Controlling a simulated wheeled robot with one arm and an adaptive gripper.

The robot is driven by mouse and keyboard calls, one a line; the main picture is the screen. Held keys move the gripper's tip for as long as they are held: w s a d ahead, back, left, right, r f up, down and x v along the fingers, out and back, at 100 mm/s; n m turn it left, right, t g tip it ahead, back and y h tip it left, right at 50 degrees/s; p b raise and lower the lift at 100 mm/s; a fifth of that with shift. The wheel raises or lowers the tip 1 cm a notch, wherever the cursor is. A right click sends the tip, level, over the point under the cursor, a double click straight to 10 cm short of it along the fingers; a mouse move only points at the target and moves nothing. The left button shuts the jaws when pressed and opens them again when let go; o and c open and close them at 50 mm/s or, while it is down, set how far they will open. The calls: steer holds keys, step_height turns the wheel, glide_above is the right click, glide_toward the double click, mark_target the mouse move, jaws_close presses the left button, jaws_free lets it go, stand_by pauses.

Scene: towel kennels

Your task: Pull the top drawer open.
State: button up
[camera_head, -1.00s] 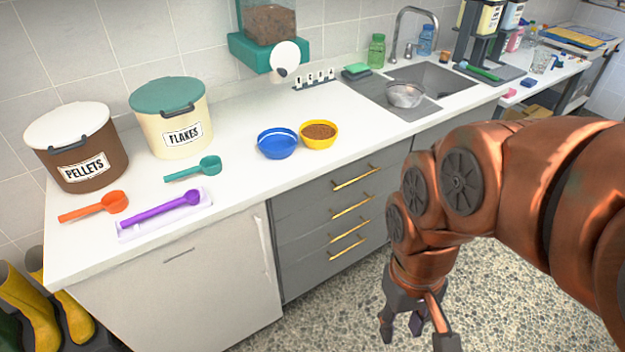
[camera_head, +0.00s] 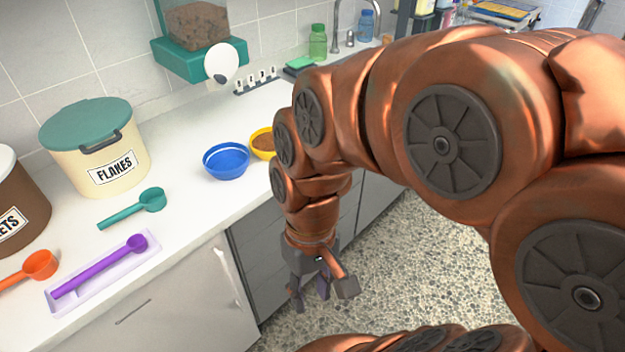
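The grey drawer stack (camera_head: 265,285) stands under the white counter. My arm hides most of its fronts, and I see none of its brass handles now, so I cannot tell how the top drawer stands. My gripper (camera_head: 312,298) points down in front of the drawer stack, above the speckled floor. Its fingers are spread apart with nothing between them.
On the white counter (camera_head: 190,220) are a blue bowl (camera_head: 226,160), a yellow bowl (camera_head: 262,143), a teal scoop (camera_head: 133,207), a purple scoop (camera_head: 100,266) on a tray and an orange scoop (camera_head: 30,268). A white cabinet door (camera_head: 180,310) is left of the drawers. Speckled floor (camera_head: 410,270) is open at right.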

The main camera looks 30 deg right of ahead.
steer(key=w+a+f+m+y+b, duration=0.25)
steer(key=w+f+y+b, duration=0.35)
steer(key=w, duration=0.5)
steer(key=w+d+f+m+t+y+b, duration=0.1)
steer(key=w+d+f+t+y+b, duration=0.15)
steer(key=w, duration=0.25)
steer(key=w+d+f+m+t+y+b, duration=0.1)
steer(key=w+d+t+b, duration=0.15)
steer(key=w, duration=0.35)
steer(key=w+d+f+m+t+b, duration=0.2)
steer(key=w+d+f+t+b, duration=0.1)
steer(key=d, duration=0.6)
steer(key=w+d+f+m+t+h+b, duration=0.15)
steer(key=d+f+t, duration=0.25)
steer(key=d, duration=0.6)
steer(key=w+d+f+m+t+b, duration=0.3)
steer(key=d, duration=0.6)
steer(key=shift+b+x, duration=0.3)
steer(key=shift+x, duration=3.5)
steer(key=shift+w+d+r, duration=0.15)
steer(key=shift+d, duration=0.05)
steer(key=shift+c, duration=0.3)
jaws_close()
